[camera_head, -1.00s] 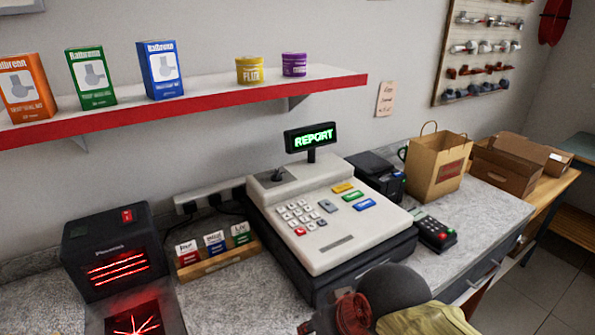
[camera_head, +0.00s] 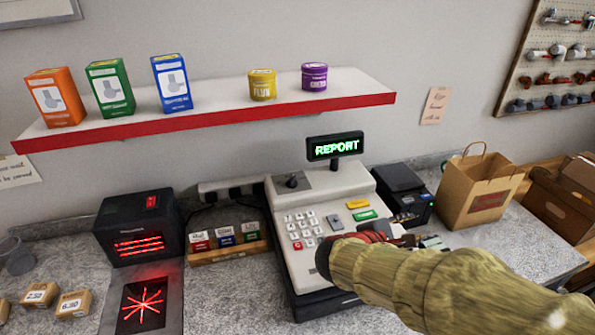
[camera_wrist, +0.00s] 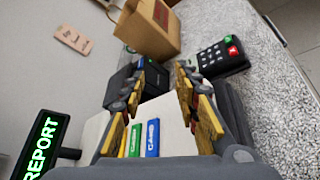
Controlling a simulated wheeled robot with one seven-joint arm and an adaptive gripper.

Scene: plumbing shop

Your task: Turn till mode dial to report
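The till (camera_head: 300,262) stands on the counter, a cream register with a keypad on its sloped top. Its small dark mode dial (camera_head: 291,182) sits on the grey panel at the upper left of the till; its pointer is too small to read. The till display (camera_head: 335,146) reads REPORT in green, and it also shows in the wrist view (camera_wrist: 42,146). My gripper (camera_wrist: 160,75) is open and empty, over the right side of the till's keys, apart from the dial. In the head view my arm hides the till's lower right.
A scanner unit (camera_head: 138,228) with red lights stands left of the till. A card rack (camera_head: 228,250) sits between them. A black printer (camera_head: 402,190), a paper bag (camera_head: 478,190) and a card terminal (camera_wrist: 222,56) are to the right. A red-edged shelf (camera_head: 215,122) hangs above.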

